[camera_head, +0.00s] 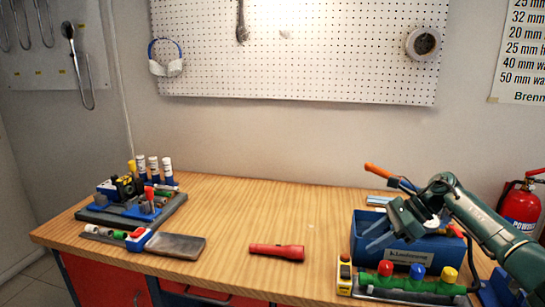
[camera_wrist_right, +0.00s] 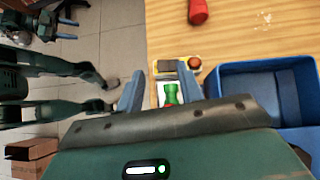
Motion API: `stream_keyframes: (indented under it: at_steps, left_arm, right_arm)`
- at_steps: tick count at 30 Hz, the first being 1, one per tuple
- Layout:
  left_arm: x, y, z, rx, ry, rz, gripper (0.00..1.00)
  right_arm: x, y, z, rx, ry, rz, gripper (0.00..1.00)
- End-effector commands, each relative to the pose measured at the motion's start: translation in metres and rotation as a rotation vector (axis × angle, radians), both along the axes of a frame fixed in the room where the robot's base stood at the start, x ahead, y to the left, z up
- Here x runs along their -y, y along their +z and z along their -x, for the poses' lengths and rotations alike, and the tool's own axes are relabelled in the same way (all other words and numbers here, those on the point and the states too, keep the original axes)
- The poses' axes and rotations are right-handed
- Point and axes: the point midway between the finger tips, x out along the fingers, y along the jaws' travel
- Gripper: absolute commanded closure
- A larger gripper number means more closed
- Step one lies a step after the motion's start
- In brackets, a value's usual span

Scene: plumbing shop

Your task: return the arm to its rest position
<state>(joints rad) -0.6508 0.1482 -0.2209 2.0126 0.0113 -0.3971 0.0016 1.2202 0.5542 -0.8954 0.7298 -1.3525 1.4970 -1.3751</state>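My right arm (camera_head: 480,222) comes in from the right in the head view. Its gripper (camera_head: 368,235) is over the blue box (camera_head: 400,250) at the right of the bench, pointing left. In the right wrist view the two fingers of the right gripper (camera_wrist_right: 160,85) stand apart with nothing held between them. The blue box (camera_wrist_right: 262,70) lies to the right of the fingers there. I cannot tell whether the gripper touches the box. My left gripper does not show in the head view.
A rack with red, blue and yellow caps (camera_head: 417,286) stands at the bench's front edge. A red flashlight (camera_head: 277,251) lies mid-bench. A tool tray (camera_head: 170,212) is at the left. A fire extinguisher (camera_head: 520,208) stands at the right. The wooden bench top (camera_head: 260,205) is clear around the flashlight.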

Motion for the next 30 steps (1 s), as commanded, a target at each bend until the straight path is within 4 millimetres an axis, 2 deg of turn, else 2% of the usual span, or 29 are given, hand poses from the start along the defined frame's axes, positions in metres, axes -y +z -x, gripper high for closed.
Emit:
stream_keyframes:
  at_steps: [1,3,6,9,12,16,19,23,27,28,30]
  left_arm:
    - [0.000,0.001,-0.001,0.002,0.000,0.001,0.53]
    - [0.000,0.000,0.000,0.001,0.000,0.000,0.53]
    - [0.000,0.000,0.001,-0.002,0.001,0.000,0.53]
    - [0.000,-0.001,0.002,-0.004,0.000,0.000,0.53]
    - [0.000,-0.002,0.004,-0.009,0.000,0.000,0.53]
    - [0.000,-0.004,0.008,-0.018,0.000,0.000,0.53]
    - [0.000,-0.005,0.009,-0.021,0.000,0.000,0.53]
    - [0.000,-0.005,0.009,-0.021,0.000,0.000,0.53]
    - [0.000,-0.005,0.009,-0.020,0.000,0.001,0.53]
    - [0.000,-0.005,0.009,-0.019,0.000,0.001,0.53]
    - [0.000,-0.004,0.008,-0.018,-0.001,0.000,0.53]
  right_arm:
    - [-0.035,-0.025,0.007,-0.039,-0.029,-0.097,0.63]
    - [-0.080,-0.047,0.016,-0.101,-0.101,-0.255,0.63]
    - [-0.130,-0.067,0.034,-0.225,-0.229,-0.481,0.63]
    - [-0.165,-0.079,0.052,-0.383,-0.373,-0.697,0.63]
    - [-0.187,-0.090,0.072,-0.585,-0.545,-0.917,0.63]
    - [-0.193,-0.106,0.097,-0.894,-0.801,-1.192,0.63]
    - [-0.184,-0.125,0.119,-1.156,-1.016,-1.387,0.63]
    - [-0.161,-0.159,0.156,-1.511,-1.319,-1.613,0.63]
    - [-0.132,-0.201,0.211,-1.889,-1.662,-1.822,0.63]
    - [-0.126,-0.209,0.225,1.878,1.659,1.777,0.63]
    - [-0.115,-0.225,0.255,1.758,1.570,1.607,0.63]
